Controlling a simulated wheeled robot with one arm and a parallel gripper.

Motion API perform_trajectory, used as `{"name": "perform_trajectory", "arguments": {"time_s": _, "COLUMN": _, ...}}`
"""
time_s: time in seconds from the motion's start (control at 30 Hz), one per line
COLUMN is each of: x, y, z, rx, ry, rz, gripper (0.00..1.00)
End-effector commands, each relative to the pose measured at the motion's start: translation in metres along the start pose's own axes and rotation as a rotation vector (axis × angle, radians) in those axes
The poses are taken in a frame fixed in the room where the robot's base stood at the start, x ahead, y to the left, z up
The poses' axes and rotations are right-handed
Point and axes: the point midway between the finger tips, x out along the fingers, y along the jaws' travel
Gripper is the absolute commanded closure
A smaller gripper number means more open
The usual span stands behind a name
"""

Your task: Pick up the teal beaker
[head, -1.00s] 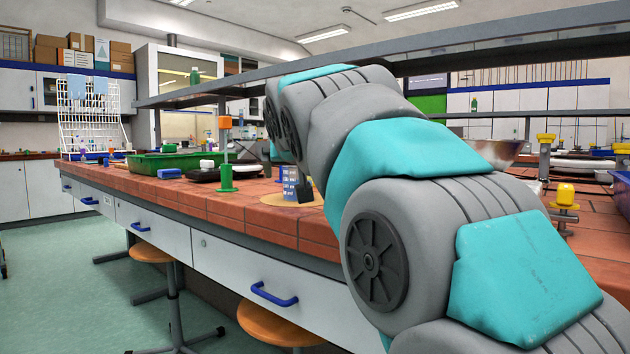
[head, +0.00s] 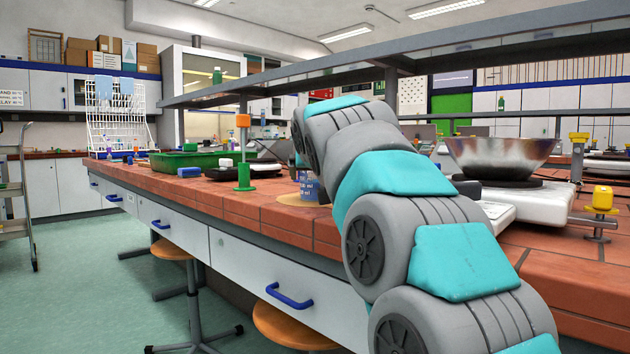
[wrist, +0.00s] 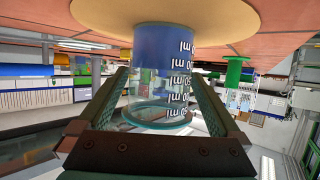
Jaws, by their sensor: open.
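The beaker (wrist: 155,82) is clear glass with a teal-tinted rim, white ml marks and blue contents. It appears upside down in the wrist view, standing on a round tan disc (wrist: 105,14). In the head view, the beaker (head: 309,187) is partly hidden behind my arm, and the disc (head: 290,200) shows beneath it on the bench. My gripper (wrist: 156,76) is open, with one finger on each side of the beaker. Small gaps seem to show beside the glass; contact is not clear. The gripper is hidden by my arm in the head view.
A green stand (head: 244,178) with an orange top stands left of the beaker, near a black plate (head: 218,174) and a green tray (head: 185,160). A metal bowl (head: 500,156) is on the right. A long shelf (head: 330,68) runs above the tiled bench (head: 275,215).

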Motion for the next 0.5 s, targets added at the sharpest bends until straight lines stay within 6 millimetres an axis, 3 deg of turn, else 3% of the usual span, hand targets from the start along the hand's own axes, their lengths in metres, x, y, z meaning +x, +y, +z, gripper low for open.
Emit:
{"name": "perform_trajectory", "arguments": {"time_s": 0.23, "x": 0.0028, "y": 0.0002, "z": 0.0002, "rx": 0.000, "ry": 0.000, "rz": 0.000, "gripper": 0.00}}
{"name": "perform_trajectory", "arguments": {"time_s": 0.5, "x": 0.0026, "y": 0.0003, "z": 0.0002, "rx": 0.000, "ry": 0.000, "rz": 0.000, "gripper": 0.30}}
